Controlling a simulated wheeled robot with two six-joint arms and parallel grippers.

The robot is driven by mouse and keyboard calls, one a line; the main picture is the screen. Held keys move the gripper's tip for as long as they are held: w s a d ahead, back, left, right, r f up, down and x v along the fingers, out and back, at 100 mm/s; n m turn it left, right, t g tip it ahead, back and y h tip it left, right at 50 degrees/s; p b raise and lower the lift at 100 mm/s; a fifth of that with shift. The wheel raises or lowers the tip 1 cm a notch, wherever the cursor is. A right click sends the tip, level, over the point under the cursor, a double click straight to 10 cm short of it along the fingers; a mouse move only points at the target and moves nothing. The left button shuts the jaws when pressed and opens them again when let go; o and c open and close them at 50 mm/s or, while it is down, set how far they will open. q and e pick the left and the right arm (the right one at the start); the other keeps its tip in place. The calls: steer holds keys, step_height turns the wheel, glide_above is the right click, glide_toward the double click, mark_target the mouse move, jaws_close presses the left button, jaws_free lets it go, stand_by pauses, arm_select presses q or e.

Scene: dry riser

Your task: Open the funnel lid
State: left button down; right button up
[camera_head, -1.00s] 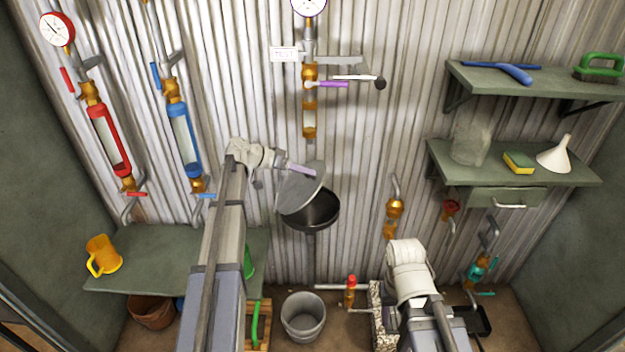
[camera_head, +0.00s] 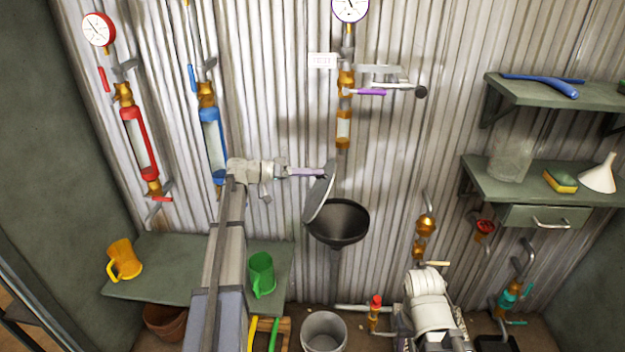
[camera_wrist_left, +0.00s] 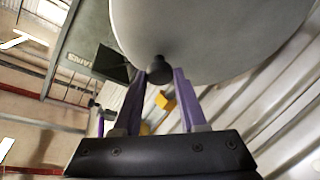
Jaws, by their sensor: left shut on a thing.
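The grey funnel lid (camera_head: 319,198) stands steeply tilted, close to upright, at the left of the dark funnel (camera_head: 339,222). The funnel's mouth is largely uncovered. My left gripper (camera_head: 316,172) reaches in from the left at the lid's upper part. In the left wrist view, its purple fingers (camera_wrist_left: 166,80) are shut on the dark knob (camera_wrist_left: 158,69) of the lid, and the lid's pale round face (camera_wrist_left: 215,35) fills the top. My right arm shows at the lower right, but its fingers cannot be made out.
A ribbed metal wall stands behind the funnel. Above it is a pipe with a purple-handled valve (camera_head: 370,91). A green mug (camera_head: 262,272) and a yellow mug (camera_head: 124,258) stand on the left shelf (camera_head: 170,285). A grey bucket (camera_head: 324,333) is below the funnel.

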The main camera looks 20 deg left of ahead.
arm_select(q)
steer(key=s+a+f+n+t+h+b, duration=0.1)
steer(key=a+t+h+b, duration=0.1)
steer(key=a+b, duration=0.3)
steer(key=s+a+f+n+t+h+b, duration=0.1)
steer(key=s+a+t+h+b, duration=0.1)
steer(key=a+b, duration=0.4)
steer(key=shift+s+a+h+b, duration=0.2)
steer(key=shift+h+b, duration=0.6)
steer(key=shift+b, duration=1.05)
steer(key=shift+c, duration=2.2)
jaws_free()
steer(key=shift+a+f, duration=0.1)
steer(key=b+v, duration=0.3)
steer(key=v, duration=0.4)
steer(key=shift+s+a, duration=0.2)
steer(key=shift+s, duration=0.05)
steer(key=shift+a+f, duration=0.1)
steer(key=shift+f, duration=0.05)
